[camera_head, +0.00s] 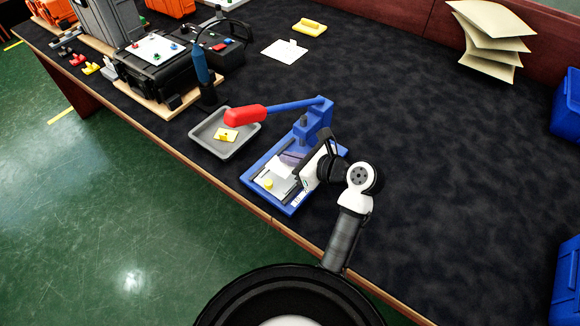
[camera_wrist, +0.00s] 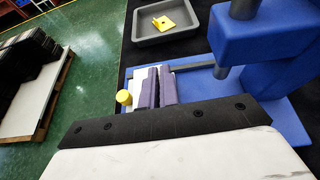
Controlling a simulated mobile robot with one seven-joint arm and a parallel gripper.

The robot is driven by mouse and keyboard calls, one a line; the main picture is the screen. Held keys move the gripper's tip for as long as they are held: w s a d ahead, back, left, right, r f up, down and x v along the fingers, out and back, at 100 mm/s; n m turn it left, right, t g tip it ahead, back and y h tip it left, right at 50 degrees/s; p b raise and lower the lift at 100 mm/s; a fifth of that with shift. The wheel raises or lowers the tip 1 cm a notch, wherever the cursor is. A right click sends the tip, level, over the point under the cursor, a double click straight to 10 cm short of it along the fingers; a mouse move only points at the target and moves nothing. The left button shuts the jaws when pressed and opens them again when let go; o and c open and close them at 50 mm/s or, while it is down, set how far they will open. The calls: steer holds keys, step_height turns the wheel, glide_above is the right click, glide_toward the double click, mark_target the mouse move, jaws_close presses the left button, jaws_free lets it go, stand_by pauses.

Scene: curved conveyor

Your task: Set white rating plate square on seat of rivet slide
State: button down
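The rivet press (camera_head: 316,118) is blue with a red-ended lever, and its blue base (camera_wrist: 287,120) fills the right of the wrist view. On the base lies a flat white piece (camera_head: 277,179) with a round yellow knob (camera_wrist: 124,97) near its outer end. I cannot tell whether this is the rating plate, the slide's seat, or one on the other. My gripper (camera_wrist: 158,88) is low over the white piece, beside the knob. Its purple fingers are close together; whether anything thin is between them is hidden. The seat under the fingers is covered.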

mark_target(290, 168)
steer(key=shift+f, duration=2)
steer(key=c, duration=1.6)
jaws_free()
steer(key=shift+c, duration=0.2)
steer(key=v, duration=1.2)
steer(key=shift+b, duration=0.3)
steer(key=shift+s+f, duration=0.1)
steer(key=shift+s, duration=0.05)
